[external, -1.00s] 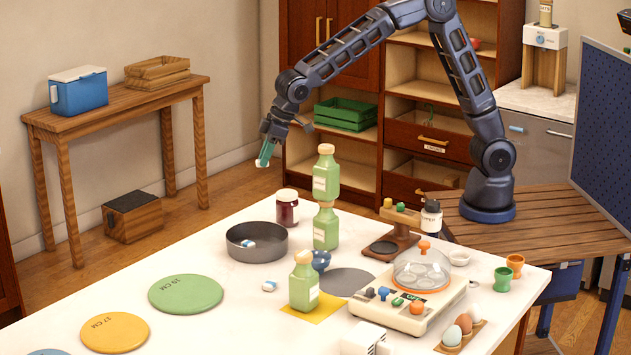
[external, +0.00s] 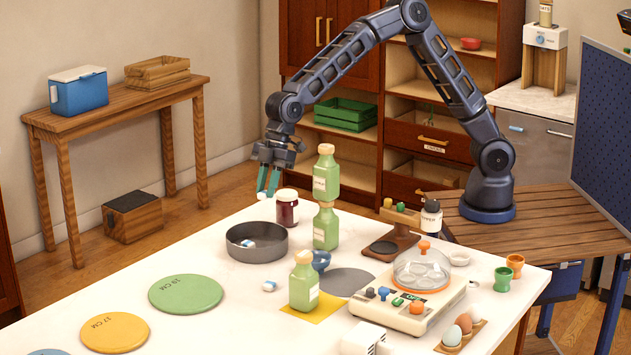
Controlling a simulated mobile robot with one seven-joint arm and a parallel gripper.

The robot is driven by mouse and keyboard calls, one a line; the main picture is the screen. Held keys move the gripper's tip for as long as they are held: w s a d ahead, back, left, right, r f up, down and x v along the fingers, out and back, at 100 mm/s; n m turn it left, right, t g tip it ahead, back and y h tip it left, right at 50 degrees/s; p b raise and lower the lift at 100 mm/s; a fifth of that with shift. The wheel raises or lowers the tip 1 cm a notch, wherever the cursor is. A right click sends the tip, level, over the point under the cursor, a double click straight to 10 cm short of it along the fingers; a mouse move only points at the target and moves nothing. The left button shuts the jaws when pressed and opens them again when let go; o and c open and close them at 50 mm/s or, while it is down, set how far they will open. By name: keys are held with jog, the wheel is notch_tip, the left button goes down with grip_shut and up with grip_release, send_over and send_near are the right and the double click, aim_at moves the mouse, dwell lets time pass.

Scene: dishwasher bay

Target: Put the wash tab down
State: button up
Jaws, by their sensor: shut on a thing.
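My gripper (external: 268,194) points down above the far left edge of the white table. Its teal fingers are shut on a small pale thing at their tips, which looks like a wash tab (external: 262,195), mostly hidden by the fingers. It is up in the air, behind and above the round grey pan (external: 236,250). One blue-and-white wash tab (external: 248,244) lies inside the pan. Another wash tab (external: 269,286) lies on the white table (external: 225,328) in front of the pan.
A dark red jar (external: 287,210) and stacked green bottles (external: 326,228) stand close right of my gripper. Another green bottle (external: 303,285) stands on a yellow square.

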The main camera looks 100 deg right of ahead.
notch_tip(320, 180, down, 14)
jog(key=shift+f, duration=0.25)
dwell(0.3)
jog(key=shift+f, duration=0.15)
jog(key=o, duration=0.9)
jog(key=shift+o, duration=0.2)
jog(key=v, duration=1.2)
jog(key=shift+r, duration=0.2)
jog(key=s+d+r+m+h, duration=0.1)
jog(key=s+d+r, duration=0.45)
jog(key=s, duration=0.25)
jog(key=s+d+r+m+t+h, duration=0.1)
jog(key=s+d+r+m+h, duration=0.1)
jog(key=s+d+r, duration=0.5)
jog(key=s+d+r+m+h, duration=0.1)
jog(key=s+d+r, duration=0.25)
jog(key=s, duration=0.55)
jog(key=s+d+m, duration=0.2)
jog(key=s+d, duration=0.2)
jog(key=s, duration=0.8)
jog(key=s+d+m, duration=0.3)
jog(key=s+d, duration=0.2)
jog(key=s, duration=0.6)
jog(key=shift+s+d+y, duration=0.3)
jog(key=shift+s+y, duration=0.05)
jog(key=shift+y, duration=0.05)
